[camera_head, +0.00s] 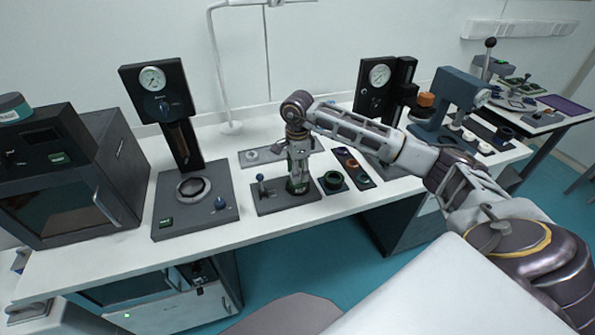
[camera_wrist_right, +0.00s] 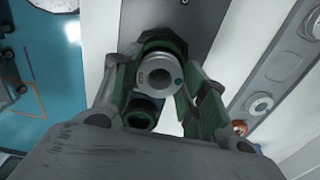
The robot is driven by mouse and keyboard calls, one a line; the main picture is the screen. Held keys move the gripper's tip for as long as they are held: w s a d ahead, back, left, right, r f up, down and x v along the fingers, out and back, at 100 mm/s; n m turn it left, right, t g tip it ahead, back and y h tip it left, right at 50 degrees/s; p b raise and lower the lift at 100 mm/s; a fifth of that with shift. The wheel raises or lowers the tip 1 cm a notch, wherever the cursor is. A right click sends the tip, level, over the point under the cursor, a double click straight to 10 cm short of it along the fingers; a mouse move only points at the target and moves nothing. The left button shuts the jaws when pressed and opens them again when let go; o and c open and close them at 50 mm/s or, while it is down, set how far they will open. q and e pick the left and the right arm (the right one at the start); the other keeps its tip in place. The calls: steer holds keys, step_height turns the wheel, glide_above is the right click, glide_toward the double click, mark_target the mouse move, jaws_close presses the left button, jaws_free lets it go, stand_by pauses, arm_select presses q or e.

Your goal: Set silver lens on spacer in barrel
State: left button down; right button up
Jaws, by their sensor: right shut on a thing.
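My right gripper (camera_head: 298,180) points down over a dark base plate (camera_head: 268,204) on the bench. In the right wrist view it is shut on a round silver piece (camera_wrist_right: 157,76) with a centre hole and a teal dot. I take this for the silver lens, but cannot be sure. A dark green-black round part (camera_wrist_right: 168,42) shows just beyond it between the fingertips; it may be the barrel. I cannot tell whether the two touch. The spacer cannot be made out. My left gripper is out of view.
A dark green ring (camera_head: 333,182) stands on a small mat just right of the plate. A small knobbed post (camera_head: 261,186) stands on the plate's left. A grey tray (camera_head: 246,158) lies behind. Gauge presses (camera_head: 155,90) stand left and right. Bench space (camera_head: 120,245) at front left is clear.

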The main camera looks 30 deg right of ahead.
steer(key=shift+f+b, duration=0.35)
steer(key=shift+b, duration=0.1)
stand_by(1.6)
steer(key=o, duration=1.1)
steer(key=shift+r, duration=0.1)
step_height(320, 180, up, 12)
stand_by(0.3)
stand_by(0.6)
step_height(320, 180, up, 9)
steer(key=p, duration=0.9)
steer(key=shift+r+p, duration=0.5)
steer(key=shift+p, duration=0.05)
